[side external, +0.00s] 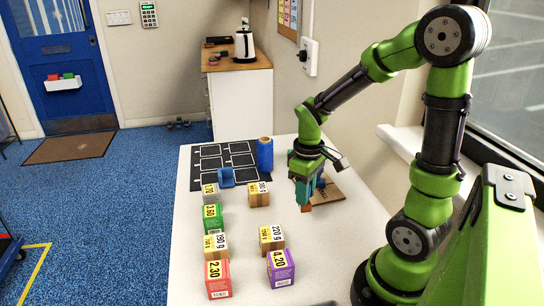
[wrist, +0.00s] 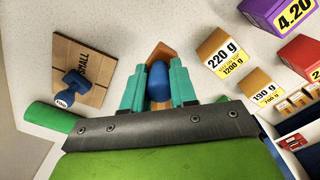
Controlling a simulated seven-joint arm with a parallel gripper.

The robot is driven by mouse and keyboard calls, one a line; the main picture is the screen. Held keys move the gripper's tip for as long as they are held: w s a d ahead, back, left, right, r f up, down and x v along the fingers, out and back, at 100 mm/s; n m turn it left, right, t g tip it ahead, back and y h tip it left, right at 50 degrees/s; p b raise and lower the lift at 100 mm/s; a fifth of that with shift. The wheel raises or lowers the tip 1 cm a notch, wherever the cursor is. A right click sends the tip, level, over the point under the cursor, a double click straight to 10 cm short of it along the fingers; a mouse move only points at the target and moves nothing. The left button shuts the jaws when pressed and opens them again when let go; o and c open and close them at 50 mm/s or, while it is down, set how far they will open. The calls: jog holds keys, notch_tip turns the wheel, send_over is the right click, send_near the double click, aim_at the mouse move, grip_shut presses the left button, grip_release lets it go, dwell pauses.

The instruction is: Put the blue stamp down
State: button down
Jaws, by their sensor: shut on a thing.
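My gripper (wrist: 158,88) is shut on the blue stamp (wrist: 157,76), whose rounded blue handle stands between the teal fingers. Its orange-brown base juts out past the fingertips in the wrist view. In the side view my gripper (side external: 304,185) points down over the white table, and the orange-brown base (side external: 307,208) shows just below the fingers. I cannot tell whether the base touches the table. Another blue, knob-handled item with a white lettered label (wrist: 72,80) is on a flat brown carton marked SMALL (wrist: 95,62); the carton (side external: 330,192) is partly hidden behind my gripper in the side view.
Boxes with weight and price labels stand on the table, including a 220 g box (side external: 271,238), a purple box (side external: 280,268) and a red box (side external: 218,278). Bare tabletop (side external: 318,245) lies in front of my gripper.

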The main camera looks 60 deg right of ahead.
notch_tip(320, 180, down, 7)
jog(key=shift+w+f, duration=0.1)
jog(key=shift+f, duration=0.05)
jog(key=shift+f, duration=0.15)
jog(key=c, duration=0.9)
grip_release()
notch_tip(320, 180, up, 12)
jog(key=s+a+r+m+t+y, duration=0.2)
jog(key=a+r+m+t, duration=0.2)
jog(key=a+r+t, duration=0.3)
jog(key=shift+s+a+r, duration=0.3)
jog(key=shift+a+r, duration=1.2)
jog(key=shift+a, duration=1.25)
